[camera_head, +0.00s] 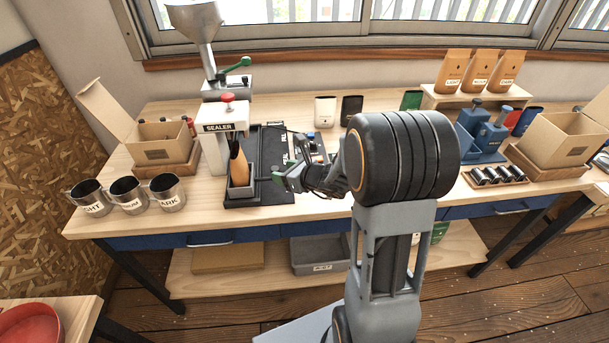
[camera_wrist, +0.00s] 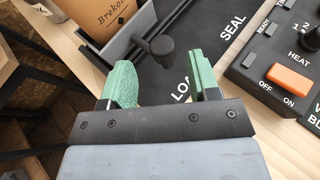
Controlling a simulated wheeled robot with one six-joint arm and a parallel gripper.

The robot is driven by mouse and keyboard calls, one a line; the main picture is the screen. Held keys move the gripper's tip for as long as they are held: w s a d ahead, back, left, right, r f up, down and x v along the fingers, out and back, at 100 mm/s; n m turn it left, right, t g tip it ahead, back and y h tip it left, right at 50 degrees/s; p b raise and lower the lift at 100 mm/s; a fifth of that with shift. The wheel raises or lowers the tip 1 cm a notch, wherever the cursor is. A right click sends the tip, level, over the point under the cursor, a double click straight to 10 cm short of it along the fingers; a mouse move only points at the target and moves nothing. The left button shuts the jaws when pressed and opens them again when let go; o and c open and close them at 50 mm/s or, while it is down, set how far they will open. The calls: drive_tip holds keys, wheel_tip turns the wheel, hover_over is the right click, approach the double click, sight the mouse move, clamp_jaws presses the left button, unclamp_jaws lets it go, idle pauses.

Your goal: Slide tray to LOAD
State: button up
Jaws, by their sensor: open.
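The grey tray (camera_head: 240,188) holds an upright brown bag (camera_head: 238,162) and stands at the front end of the black slide base (camera_head: 268,193), by the sealer. In the wrist view the tray's wall (camera_wrist: 134,37) shows at the upper left, with a dark rod and round black knob (camera_wrist: 164,48) reaching from it. The partly hidden LOAD marking (camera_wrist: 181,88) is beside the knob; SEAL (camera_wrist: 232,28) is farther right. My gripper (camera_head: 283,176) is open and empty. Its green fingertips (camera_wrist: 163,72) are either side of the knob, with visible gaps; the knob appears just beyond them.
The sealer (camera_head: 217,140) stands left of the base. Three metal cups (camera_head: 128,195) are at the table's front left. A control box with an orange switch (camera_wrist: 290,80) is close right in the wrist view. An open cardboard box (camera_head: 160,145) stands behind the cups.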

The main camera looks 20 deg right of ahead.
drive_tip(key=v, duration=1)
drive_tip(key=s+a+f+n+g, duration=0.35)
drive_tip(key=s+n+g, duration=0.55)
drive_tip(key=n, duration=0.9)
drive_tip(key=s+a+r+n+h, duration=0.2)
drive_tip(key=s+r+n+h, duration=0.2)
drive_tip(key=n, duration=0.8)
drive_tip(key=shift+s+r+t+h, duration=0.15)
drive_tip(key=shift+r+t+h, duration=0.25)
drive_tip(key=shift+r+h, duration=0.85)
drive_tip(key=shift+a, duration=0.15)
